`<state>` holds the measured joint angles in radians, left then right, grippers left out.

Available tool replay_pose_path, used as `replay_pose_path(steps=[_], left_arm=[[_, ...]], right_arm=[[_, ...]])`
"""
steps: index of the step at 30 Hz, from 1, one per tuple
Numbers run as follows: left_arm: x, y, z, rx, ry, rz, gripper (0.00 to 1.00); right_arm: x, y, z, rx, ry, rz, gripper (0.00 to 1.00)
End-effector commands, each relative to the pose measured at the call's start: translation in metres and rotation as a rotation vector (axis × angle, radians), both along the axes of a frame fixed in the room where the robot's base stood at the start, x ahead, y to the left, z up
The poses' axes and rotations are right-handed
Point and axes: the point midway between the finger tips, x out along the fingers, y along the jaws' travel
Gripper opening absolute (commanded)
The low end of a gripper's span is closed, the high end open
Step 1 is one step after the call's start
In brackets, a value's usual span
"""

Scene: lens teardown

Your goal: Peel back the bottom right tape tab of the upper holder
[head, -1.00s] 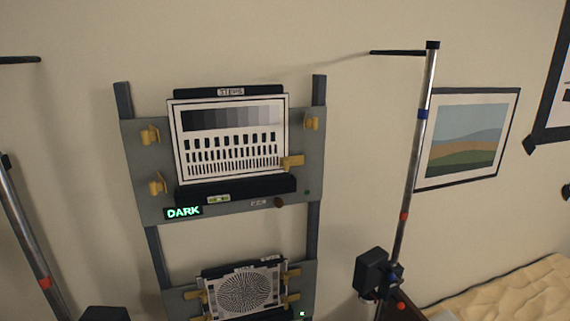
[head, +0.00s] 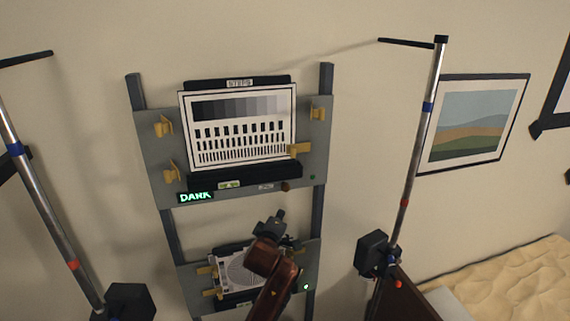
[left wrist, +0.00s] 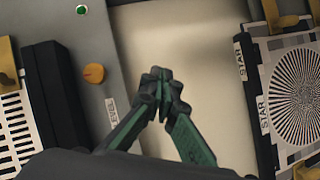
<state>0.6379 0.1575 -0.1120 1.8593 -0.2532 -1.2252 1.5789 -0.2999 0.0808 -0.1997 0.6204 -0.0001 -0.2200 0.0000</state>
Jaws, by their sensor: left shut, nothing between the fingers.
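The upper holder (head: 318,150) is a grey plate with a STEPS chart (head: 240,105) on it. Its bottom right tape tab (head: 299,149) is yellow and lies flat across the chart's lower right edge. The other tabs, top left (head: 162,127), bottom left (head: 171,172) and top right (head: 317,114), stand out from the plate beside the chart. In the left wrist view, a yellow tab (left wrist: 8,62) shows at the left edge. My left gripper (head: 280,214) is below the upper holder, in front of the gap. Its fingertips (left wrist: 162,88) are together and empty. My right gripper is not seen.
A lower holder (head: 308,270) with a STAR chart (left wrist: 305,95) and yellow tabs is partly hidden by my arm. An orange knob (left wrist: 94,73) and green light (left wrist: 82,10) sit near the upper holder's lower right. Stands with poles (head: 415,165) flank the rack.

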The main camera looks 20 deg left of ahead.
Motion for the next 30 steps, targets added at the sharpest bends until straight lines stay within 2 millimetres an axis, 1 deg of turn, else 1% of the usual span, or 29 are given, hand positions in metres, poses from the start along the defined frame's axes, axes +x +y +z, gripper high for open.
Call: replay_pose_path(steps=[1,2,3,6,9,12,14,17,24,27,30], left_arm=[[-0.007,-0.006,0.058,-0.069,-0.077,0.014,0.0],[-0.012,-0.008,0.082,-0.111,-0.112,0.024,0.0],[-0.019,-0.011,0.112,-0.163,-0.156,0.035,0.0],[-0.037,-0.015,0.168,-0.273,-0.242,0.049,0.0],[-0.049,-0.017,0.198,-0.34,-0.289,0.057,0.0],[-0.05,-0.017,0.209,-0.366,-0.307,0.059,0.0],[-0.046,-0.017,0.21,-0.368,-0.308,0.061,0.0],[-0.033,-0.015,0.209,-0.366,-0.306,0.061,0.0],[0.011,-0.008,0.21,-0.363,-0.305,0.06,0.0],[0.026,-0.005,0.209,-0.363,-0.306,0.061,0.0],[0.037,-0.005,0.21,-0.365,-0.307,0.06,0.0]], right_arm=[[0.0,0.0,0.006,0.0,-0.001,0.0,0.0],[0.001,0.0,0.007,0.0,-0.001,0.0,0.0],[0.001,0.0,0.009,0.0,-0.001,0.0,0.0],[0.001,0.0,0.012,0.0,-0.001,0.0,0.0],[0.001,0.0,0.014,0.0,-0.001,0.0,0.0],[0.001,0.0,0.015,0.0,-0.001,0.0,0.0],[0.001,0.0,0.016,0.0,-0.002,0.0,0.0],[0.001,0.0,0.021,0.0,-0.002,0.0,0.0],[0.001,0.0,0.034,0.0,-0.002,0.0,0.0],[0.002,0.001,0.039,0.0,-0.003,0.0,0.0],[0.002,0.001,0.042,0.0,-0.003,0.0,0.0]])
